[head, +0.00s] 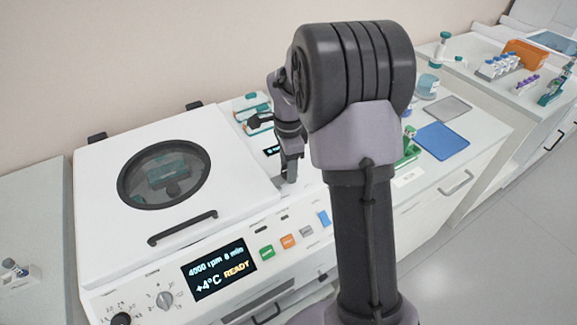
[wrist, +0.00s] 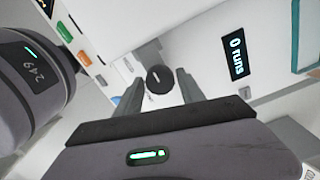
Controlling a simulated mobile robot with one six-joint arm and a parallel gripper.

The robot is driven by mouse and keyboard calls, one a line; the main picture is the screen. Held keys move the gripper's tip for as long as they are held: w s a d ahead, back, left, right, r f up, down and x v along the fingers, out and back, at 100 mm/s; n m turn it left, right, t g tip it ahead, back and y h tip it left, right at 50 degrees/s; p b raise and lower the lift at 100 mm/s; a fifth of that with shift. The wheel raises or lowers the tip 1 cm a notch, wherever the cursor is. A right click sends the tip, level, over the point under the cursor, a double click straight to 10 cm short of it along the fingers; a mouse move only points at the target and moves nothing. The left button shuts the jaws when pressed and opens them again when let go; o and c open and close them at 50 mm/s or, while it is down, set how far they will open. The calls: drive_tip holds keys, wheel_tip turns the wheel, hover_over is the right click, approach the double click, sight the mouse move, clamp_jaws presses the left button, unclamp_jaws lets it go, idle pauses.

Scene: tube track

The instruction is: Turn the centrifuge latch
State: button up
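The centrifuge (head: 100,215) is white, with its lid down, a round window and a black bar handle (head: 182,228). The latch (wrist: 160,78) is a round black knob with a short pale line on it, seen in the wrist view. My gripper (wrist: 158,88) is open, with one finger on each side of the knob in that view and visible gaps between. I cannot tell whether the fingertips reach down around it. In the head view my gripper (head: 287,180) points down at the lid's right side, and the latch is hidden there.
The front panel display (head: 219,269) reads 4000 rpm, +4°C, READY, beside coloured buttons and a dial (head: 165,299). A small display (wrist: 236,54) reads 0 runs. A blue mat (head: 442,141), a grey mat and tube racks (head: 499,67) lie to the right.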

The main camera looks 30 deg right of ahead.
drive_tip(key=shift+o, duration=0.9)
wheel_tip(320, 180, up, 17)
drive_tip(key=p, duration=0.6)
drive_tip(key=shift+r, duration=0.2)
idle(1.2)
